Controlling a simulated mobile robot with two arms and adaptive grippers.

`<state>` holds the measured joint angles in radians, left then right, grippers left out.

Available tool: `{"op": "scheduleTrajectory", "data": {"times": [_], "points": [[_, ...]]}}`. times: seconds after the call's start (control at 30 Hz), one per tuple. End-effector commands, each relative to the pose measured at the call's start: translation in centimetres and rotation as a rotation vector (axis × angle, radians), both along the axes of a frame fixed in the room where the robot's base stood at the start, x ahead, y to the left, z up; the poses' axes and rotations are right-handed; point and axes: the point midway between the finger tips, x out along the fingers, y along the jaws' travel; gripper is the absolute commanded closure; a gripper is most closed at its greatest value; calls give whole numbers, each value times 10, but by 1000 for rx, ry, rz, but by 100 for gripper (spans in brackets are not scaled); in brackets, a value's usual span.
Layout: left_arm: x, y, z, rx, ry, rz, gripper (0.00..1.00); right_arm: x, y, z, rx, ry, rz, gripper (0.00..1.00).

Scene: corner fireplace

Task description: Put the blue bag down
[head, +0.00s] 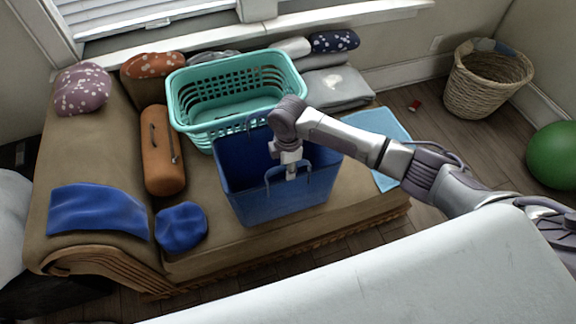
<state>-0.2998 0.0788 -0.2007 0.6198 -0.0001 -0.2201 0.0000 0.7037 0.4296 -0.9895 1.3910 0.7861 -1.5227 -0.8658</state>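The blue bag (262,203) is an open-topped, box-shaped bag with upright loop handles. It is upright over the front of the brown cushioned seat (212,262), in front of the teal basket. My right gripper (291,174) comes in from the right and points down at the bag's near handle. Its narrow fingertips look closed together on that handle, though they are small in the view. Whether the bag's base rests fully on the seat is hard to tell. My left gripper is not in view.
A teal laundry basket (190,115) stands behind the bag. An orange bolster (161,150), a blue cloth (98,210) and a round blue item (181,227) lie to its left. A light blue cloth (393,128) lies to its right. A wicker basket (485,85) and green ball (555,155) are on the floor.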

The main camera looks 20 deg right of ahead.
Motion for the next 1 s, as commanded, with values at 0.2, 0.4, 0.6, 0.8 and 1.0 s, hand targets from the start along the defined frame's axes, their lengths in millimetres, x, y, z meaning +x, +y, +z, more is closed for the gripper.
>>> {"op": "scheduleTrajectory", "data": {"times": [0.2, 0.4, 0.6, 0.8, 1.0], "points": [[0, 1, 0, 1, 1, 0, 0, 1, 0, 8, 1, -2, 1, 68], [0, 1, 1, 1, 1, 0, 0, 1, 0, 43, 1, -5, 1, 68], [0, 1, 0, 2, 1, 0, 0, 0, 0, 86, 2, -4, 1, 68], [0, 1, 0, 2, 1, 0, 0, -1, 0, 114, 2, -1, 0, 68], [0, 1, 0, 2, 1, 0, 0, -2, 0, 122, 0, 0, 0, 68]]}}
